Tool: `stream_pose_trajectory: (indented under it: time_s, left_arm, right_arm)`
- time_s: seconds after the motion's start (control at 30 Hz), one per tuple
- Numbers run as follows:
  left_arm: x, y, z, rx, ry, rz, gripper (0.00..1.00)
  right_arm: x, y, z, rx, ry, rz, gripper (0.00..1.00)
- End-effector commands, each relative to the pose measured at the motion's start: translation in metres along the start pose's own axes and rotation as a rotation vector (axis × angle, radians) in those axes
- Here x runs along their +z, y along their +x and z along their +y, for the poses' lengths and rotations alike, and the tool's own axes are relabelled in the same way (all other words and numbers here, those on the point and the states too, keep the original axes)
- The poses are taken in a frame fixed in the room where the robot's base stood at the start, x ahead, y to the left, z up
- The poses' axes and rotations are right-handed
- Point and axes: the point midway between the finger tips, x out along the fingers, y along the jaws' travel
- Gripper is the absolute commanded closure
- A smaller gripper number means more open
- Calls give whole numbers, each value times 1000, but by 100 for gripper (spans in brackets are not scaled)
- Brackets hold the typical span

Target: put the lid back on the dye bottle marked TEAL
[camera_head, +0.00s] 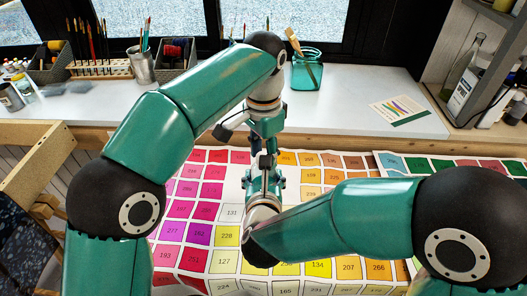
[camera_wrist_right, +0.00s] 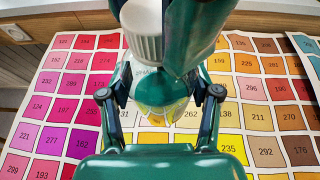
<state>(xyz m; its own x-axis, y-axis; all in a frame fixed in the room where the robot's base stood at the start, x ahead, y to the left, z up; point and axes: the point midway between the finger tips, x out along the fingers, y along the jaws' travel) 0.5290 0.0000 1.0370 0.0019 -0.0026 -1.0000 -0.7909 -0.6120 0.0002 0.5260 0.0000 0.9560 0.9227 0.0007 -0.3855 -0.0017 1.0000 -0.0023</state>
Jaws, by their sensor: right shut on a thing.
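In the right wrist view a white ribbed lid (camera_wrist_right: 142,32) sits between dark teal fingers of my left gripper (camera_wrist_right: 150,18), which is shut on it. Just below is a rounded clear and teal object (camera_wrist_right: 160,88), apparently the dye bottle, between the fingers of my right gripper (camera_wrist_right: 162,98), which is shut on it. The lid overlaps the bottle's top in this view; I cannot tell whether they touch. The TEAL marking is not readable. In the head view my left gripper (camera_head: 265,140) points down above my right gripper (camera_head: 265,182); lid and bottle are too small or hidden there.
A numbered colour chart (camera_head: 232,213) lies below the grippers, with another chart (camera_head: 435,163) at right. On the white counter (camera_head: 215,112) stand a teal jar with a brush (camera_head: 307,72), a brush cup (camera_head: 142,66) and a card (camera_head: 400,110). A shelf with bottles (camera_head: 465,85) is at right.

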Motion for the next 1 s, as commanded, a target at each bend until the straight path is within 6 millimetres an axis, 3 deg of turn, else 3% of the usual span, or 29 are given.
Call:
stream_pose_trajectory:
  time_s: [0.37, 0.7, 1.0]
  left_arm:
    - [0, -1, 1, 2, -2, -1, 43]
    - [-1, -38, 0, 1, -3, 1, 43]
    - [0, -45, 1, 2, -1, -2, 43]
  right_arm:
    - [1, 0, 0, 0, 1, -3, 100]
    - [1, 0, 0, 0, 1, -3, 100]
    - [1, 0, 0, 0, 1, -3, 100]
